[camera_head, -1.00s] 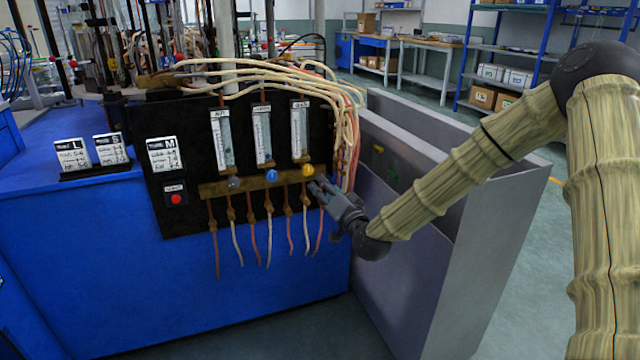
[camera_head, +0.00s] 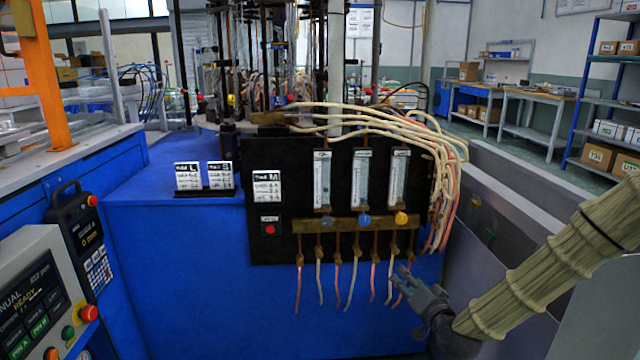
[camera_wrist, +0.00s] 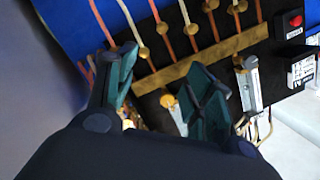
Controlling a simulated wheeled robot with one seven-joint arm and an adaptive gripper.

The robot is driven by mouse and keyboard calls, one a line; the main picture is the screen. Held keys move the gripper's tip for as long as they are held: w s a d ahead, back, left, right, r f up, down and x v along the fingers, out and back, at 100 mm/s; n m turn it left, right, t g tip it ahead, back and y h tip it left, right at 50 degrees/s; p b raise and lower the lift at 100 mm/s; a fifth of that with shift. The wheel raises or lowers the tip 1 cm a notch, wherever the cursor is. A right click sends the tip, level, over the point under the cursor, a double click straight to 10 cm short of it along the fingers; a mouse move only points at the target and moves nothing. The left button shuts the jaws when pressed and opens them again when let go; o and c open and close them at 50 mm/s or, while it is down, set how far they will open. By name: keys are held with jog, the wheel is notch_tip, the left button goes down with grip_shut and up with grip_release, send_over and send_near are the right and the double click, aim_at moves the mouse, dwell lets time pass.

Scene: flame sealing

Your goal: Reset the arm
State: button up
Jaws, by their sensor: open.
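My gripper (camera_head: 408,283) is in front of the blue machine, at the lower right of the black flowmeter panel (camera_head: 283,178). It is open and empty, its two fingers (camera_wrist: 160,88) spread apart in the wrist view. It is below and near the yellow knob (camera_head: 401,218) and close to the hanging tubes; I cannot tell if it touches any. The blue knob (camera_head: 364,221) and a grey knob (camera_head: 327,222) sit left of the yellow one on the brass bar (camera_head: 345,226). In the wrist view the panel appears upside down beyond the fingers, with the brass bar (camera_wrist: 200,60) crossing it.
A grey metal enclosure (camera_head: 520,215) stands right of the panel, close to my arm. Pale hoses (camera_head: 400,120) loop over the panel's top right. A control console (camera_head: 35,295) with buttons is at the lower left. Labelled cards (camera_head: 205,176) stand on the blue top (camera_head: 150,185).

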jog(key=s+a+f+n+g, duration=0.2)
jog(key=s+a+f+g, duration=0.15)
jog(key=s+f, duration=0.85)
jog(key=s+a+f+n+g, duration=0.2)
jog(key=s+f+g, duration=0.3)
jog(key=s+f, duration=0.75)
jog(key=s+d+f+n+g+h, duration=0.1)
jog(key=s+f+g, duration=0.4)
jog(key=s, duration=0.7)
jog(key=s+d+f+n+g+h, duration=0.1)
jog(key=s+d+f+g+h, duration=0.15)
jog(key=s+f, duration=0.65)
notch_tip(320, 180, up, 30)
jog(key=s+p, duration=0.2)
jog(key=p, duration=2.5)
jog(key=shift+s+a+y, duration=0.3)
jog(key=shift+a+y, duration=0.05)
jog(key=shift+a, duration=0.1)
jog(key=shift+f, duration=0.1)
